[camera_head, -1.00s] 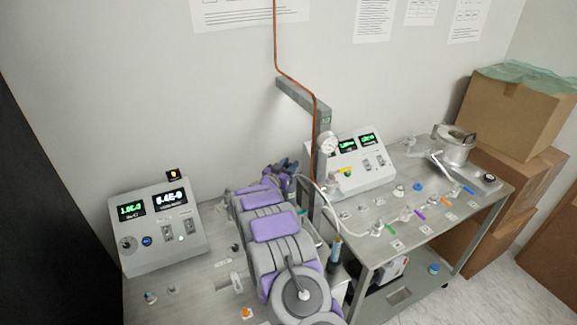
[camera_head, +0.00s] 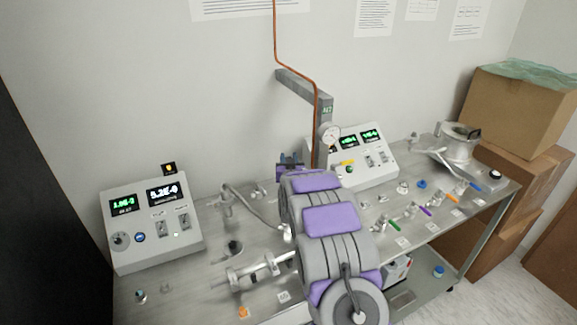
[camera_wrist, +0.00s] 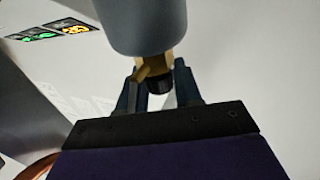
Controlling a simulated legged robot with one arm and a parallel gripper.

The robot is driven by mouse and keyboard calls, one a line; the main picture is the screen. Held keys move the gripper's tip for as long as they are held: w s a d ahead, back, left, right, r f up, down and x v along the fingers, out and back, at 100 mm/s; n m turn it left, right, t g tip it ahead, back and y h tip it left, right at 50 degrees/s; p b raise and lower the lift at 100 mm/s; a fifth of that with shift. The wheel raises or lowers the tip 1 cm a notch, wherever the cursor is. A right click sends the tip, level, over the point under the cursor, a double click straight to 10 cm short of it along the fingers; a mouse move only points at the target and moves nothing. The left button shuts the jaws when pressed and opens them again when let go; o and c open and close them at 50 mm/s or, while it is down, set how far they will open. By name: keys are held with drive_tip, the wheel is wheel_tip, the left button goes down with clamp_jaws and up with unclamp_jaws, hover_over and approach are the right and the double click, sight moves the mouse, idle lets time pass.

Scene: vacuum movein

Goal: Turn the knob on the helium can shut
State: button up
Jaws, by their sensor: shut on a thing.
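In the wrist view, a grey cylinder, which looks like the helium can (camera_wrist: 145,22), ends in a brass valve (camera_wrist: 152,68) with a small black knob (camera_wrist: 159,84). My gripper (camera_wrist: 160,88) has its two dark fingers on either side of the knob and is shut on it. The knob's far side is hidden. In the head view, my gripper (camera_head: 290,160) is at the end of my purple and grey arm, beside the upright grey post. I cannot make out the can or its knob there; my arm covers that area.
A control box with green displays (camera_head: 365,158) stands right of the post, with a round gauge (camera_head: 329,134) close by. Another control box (camera_head: 150,220) is at left. Pipe fittings (camera_head: 250,272) lie on the metal table near my arm. Cardboard boxes (camera_head: 520,110) stand at the right.

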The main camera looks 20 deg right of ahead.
drive_tip(key=shift+r+n+t+y, duration=0.15)
drive_tip(key=shift+n+t+y, duration=0.25)
drive_tip(key=shift+n+y, duration=0.85)
drive_tip(key=shift+y, duration=0.45)
drive_tip(key=o, duration=0.9)
drive_tip(key=shift+w, duration=0.1)
drive_tip(key=s+a+p, duration=0.2)
drive_tip(key=s, duration=1.5)
drive_tip(key=shift+a+f, duration=0.2)
drive_tip(key=shift+a, duration=0.05)
drive_tip(key=shift+s, duration=0.1)
